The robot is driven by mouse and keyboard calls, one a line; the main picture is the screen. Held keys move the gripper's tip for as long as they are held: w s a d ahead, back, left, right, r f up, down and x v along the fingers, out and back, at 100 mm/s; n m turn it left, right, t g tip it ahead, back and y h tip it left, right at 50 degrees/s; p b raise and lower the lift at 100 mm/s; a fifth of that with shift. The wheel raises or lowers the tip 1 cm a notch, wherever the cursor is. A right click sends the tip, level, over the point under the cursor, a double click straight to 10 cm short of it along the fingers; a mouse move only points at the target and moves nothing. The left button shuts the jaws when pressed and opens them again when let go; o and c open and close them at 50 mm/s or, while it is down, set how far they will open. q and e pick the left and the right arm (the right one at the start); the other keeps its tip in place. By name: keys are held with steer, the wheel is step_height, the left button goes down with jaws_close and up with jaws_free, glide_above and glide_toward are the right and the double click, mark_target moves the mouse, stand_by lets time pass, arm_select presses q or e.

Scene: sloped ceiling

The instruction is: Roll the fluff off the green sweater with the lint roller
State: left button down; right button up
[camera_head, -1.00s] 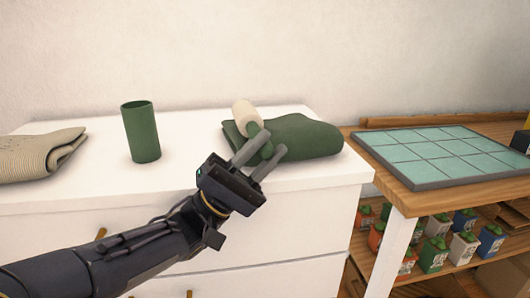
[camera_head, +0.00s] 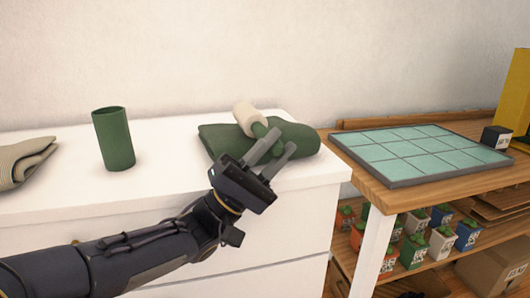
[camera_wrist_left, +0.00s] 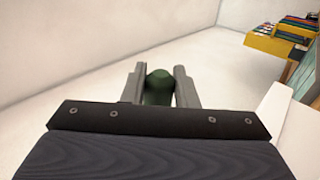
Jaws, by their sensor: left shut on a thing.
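My left gripper (camera_head: 281,141) is shut on the green handle of the lint roller (camera_head: 244,115). The roller's cream head points up and to the left. It overlaps the folded green sweater (camera_head: 221,137), which lies on the white dresser; I cannot tell whether the head touches the cloth. In the left wrist view the green handle (camera_wrist_left: 159,88) shows end-on between the two fingers. I can make out no fluff on the sweater at this distance. My right gripper is not in view.
A green cylinder (camera_head: 113,139) stands upright on the white dresser (camera_head: 165,158), left of the sweater. A folded beige cloth (camera_head: 22,162) lies at the far left. A wooden table (camera_head: 385,195) with a teal tiled board (camera_head: 420,152) stands at right, with small potted plants below.

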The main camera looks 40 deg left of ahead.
arm_select(q)
steer(key=w+d+b, duration=0.3)
steer(key=w+d, duration=0.4)
steer(key=w, duration=0.3)
steer(key=shift+w+d, duration=0.15)
steer(key=shift+d, duration=0.05)
stand_by(1.2)
steer(key=shift+r, duration=0.1)
step_height(320, 180, up, 8)
steer(key=p, duration=0.5)
stand_by(1.1)
